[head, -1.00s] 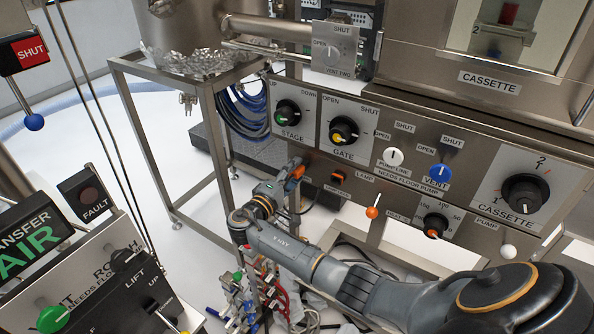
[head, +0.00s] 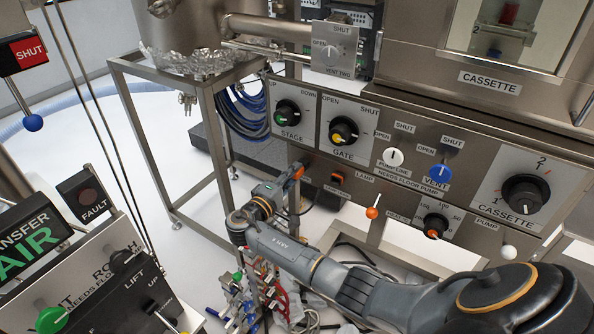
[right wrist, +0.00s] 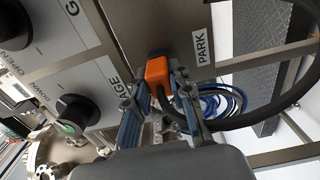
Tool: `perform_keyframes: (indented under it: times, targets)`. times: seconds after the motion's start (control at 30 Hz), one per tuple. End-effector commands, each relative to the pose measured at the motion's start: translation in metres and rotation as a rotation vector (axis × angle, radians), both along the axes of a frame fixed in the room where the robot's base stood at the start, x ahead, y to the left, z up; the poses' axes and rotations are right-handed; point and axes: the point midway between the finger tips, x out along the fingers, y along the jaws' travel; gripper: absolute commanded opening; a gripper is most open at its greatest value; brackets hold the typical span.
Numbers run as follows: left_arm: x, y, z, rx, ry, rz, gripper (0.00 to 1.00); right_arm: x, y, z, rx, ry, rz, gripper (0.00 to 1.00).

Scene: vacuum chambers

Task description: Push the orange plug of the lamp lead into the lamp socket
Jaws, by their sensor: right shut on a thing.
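The orange plug (head: 298,171) is at the panel below the STAGE knob. In the right wrist view the plug (right wrist: 158,71) sits between the fingers of my right gripper (right wrist: 160,92), with its front end at a dark fitting beside the PARK label. I cannot tell how deep it sits there. My right gripper (head: 284,180) is shut on the plug. The dark lead (right wrist: 235,122) curves away to the right. The lamp socket (head: 337,178), dark with orange, appears to be the fitting right of the plug, near the LAMP label. My left gripper is not in view.
The STAGE knob (head: 288,112) and GATE knob (head: 343,131) are above the plug. An orange-tipped lever (head: 372,212) stands out right of the socket. A steel frame (head: 213,130) stands to the left. Cables and valves are below my right arm.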

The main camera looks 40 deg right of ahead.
Motion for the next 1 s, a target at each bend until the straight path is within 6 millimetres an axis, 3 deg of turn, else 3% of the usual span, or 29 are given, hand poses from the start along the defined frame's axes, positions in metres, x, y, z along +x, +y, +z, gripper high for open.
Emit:
perform_keyframes:
  times: [1.0]
  targets:
    - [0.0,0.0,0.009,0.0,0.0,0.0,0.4,-0.016,0.04,-0.001,0.001,0.002,0.002,0.0]
